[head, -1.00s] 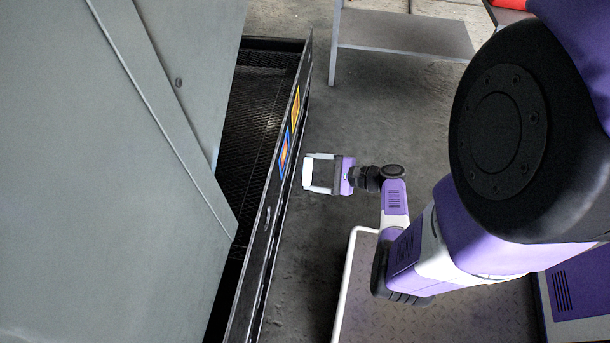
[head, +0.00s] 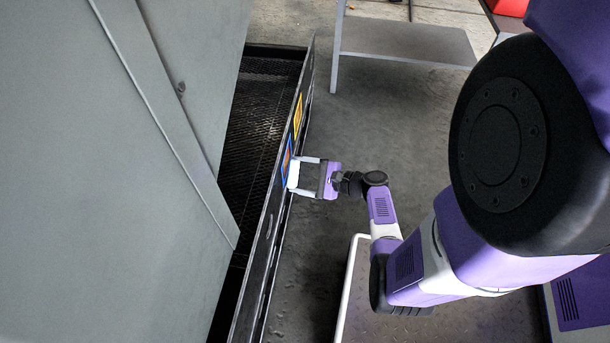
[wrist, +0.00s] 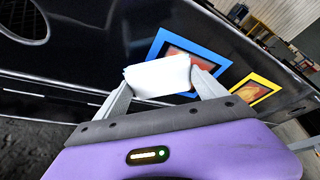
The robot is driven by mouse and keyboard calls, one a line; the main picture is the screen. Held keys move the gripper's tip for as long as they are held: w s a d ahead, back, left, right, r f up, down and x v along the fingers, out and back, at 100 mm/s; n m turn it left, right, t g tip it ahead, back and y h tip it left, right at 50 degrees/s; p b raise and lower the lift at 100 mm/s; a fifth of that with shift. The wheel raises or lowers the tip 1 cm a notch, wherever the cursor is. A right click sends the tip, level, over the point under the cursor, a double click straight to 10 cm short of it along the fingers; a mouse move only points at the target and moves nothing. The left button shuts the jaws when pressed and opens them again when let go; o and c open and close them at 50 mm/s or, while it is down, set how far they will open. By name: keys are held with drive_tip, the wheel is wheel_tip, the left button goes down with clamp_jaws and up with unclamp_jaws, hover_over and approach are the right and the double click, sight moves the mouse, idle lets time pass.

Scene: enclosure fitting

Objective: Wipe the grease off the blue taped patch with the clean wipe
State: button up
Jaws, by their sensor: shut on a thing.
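My gripper (head: 308,178) is shut on a white wipe (head: 293,174), which shows between the fingertips in the wrist view (wrist: 159,77). The blue taped patch (wrist: 212,56) is a blue square frame on the dark panel, with a reddish-brown smear (wrist: 185,53) inside it. In the head view the blue patch (head: 286,157) is seen nearly edge-on. The wipe overlaps the lower left of the patch in the wrist view and hides part of it. It is at or very close to the panel; I cannot tell whether it touches.
The dark panel (head: 268,225) stands upright beside a grey cabinet (head: 110,190). A grey table (head: 405,42) stands behind.

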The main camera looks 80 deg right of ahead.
sight(289, 149)
drive_tip(key=shift+w+a, duration=0.1)
drive_tip(key=shift+w, duration=0.9)
idle(0.8)
drive_tip(key=shift+d+b, duration=0.6)
drive_tip(key=shift+d, duration=1.1)
drive_tip(key=shift+w+d+b, duration=0.2)
drive_tip(key=shift+d+b, duration=0.15)
drive_tip(key=shift+d, duration=0.5)
drive_tip(key=shift+w+d+b, duration=0.15)
drive_tip(key=shift+d+b, duration=0.2)
drive_tip(key=shift+d, duration=0.45)
drive_tip(key=shift+d+b, duration=0.8)
drive_tip(key=shift+d, duration=0.8)
drive_tip(key=shift+w, duration=0.2)
